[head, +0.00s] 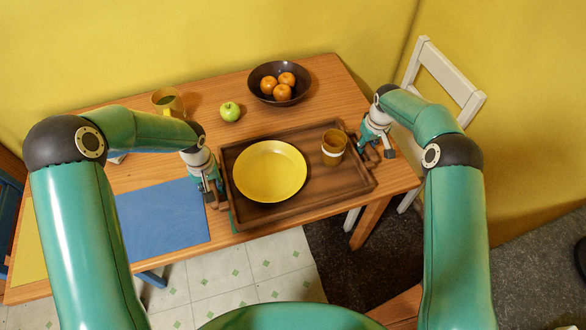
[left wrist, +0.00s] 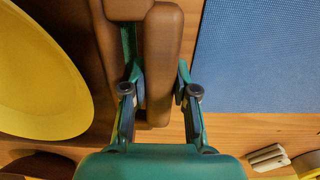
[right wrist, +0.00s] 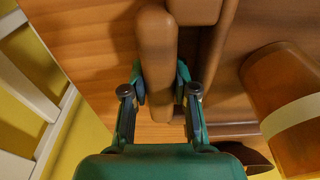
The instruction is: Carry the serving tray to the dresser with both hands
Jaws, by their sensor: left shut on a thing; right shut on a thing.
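The brown wooden serving tray (head: 325,203) lies on the wooden table near its right front part. A yellow plate (head: 270,171) and a brown cup with a pale band (head: 334,147) stand on it. My left gripper (head: 212,190) is at the tray's left end, and in the left wrist view its fingers are shut on the left handle (left wrist: 162,55). My right gripper (head: 376,147) is at the right end, and in the right wrist view its fingers are shut on the right handle (right wrist: 157,60). I see no dresser in these frames.
A dark bowl of oranges (head: 265,94), a green apple (head: 230,111) and a yellow mug (head: 167,101) stand behind the tray. A blue mat (head: 160,220) lies left of it. A white chair (head: 443,75) stands at the table's right. Yellow walls close off the back.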

